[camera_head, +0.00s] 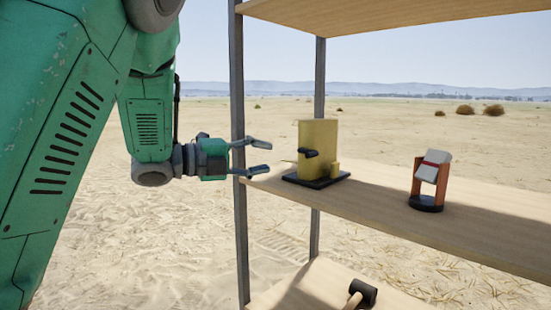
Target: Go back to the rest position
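My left gripper (262,158) is at the end of my green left arm, left of the middle of the head view. Its two dark fingers are spread apart with nothing between them. It points right, at the left end of the middle shelf board (390,200), beside the shelf's front post. A yellow block-like artifact on a black base (318,150) stands upright on that board, just to the right of the fingertips and apart from them. My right gripper is not in view.
A grey and red artifact on an orange stand (434,172) is farther right on the board. A metal post (238,215) rises close to my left gripper. A hammer-like object (362,293) lies on the lower board. Open sand lies left of the shelf.

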